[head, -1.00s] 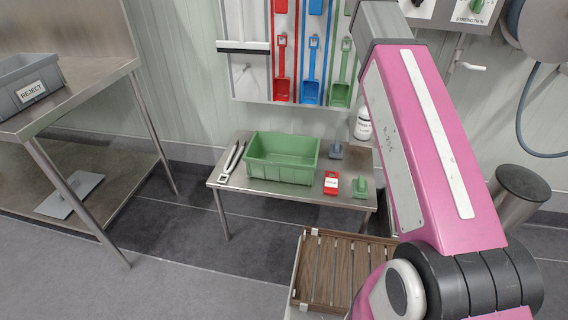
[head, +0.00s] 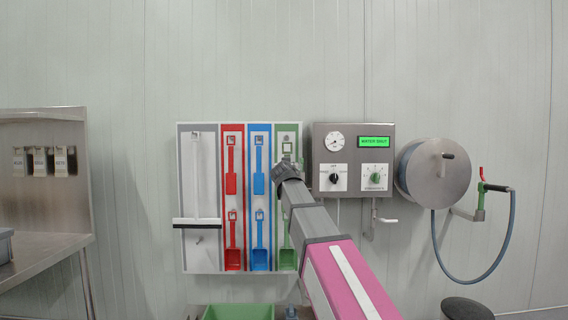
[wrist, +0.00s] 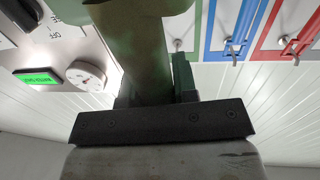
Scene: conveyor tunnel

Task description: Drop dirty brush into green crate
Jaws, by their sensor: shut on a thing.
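My gripper (head: 285,168) is raised in front of the green column of the tool board, at its upper hook. In the wrist view, it is shut on a green brush (wrist: 128,25) with brown smears on its surface. The brush's wide part is cut off by the top of that view, and my gripper body covers part of its handle. In the head view, the brush is mostly hidden behind my gripper. The green crate (head: 238,312) shows only as its upper part at the bottom edge, well below my gripper.
The tool board (head: 208,258) holds red and blue tools, and a green scoop hangs low in the green column. A control box (head: 350,140) is close on the right, with a hose reel (head: 436,172) beyond. A steel table (head: 48,245) stands at left.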

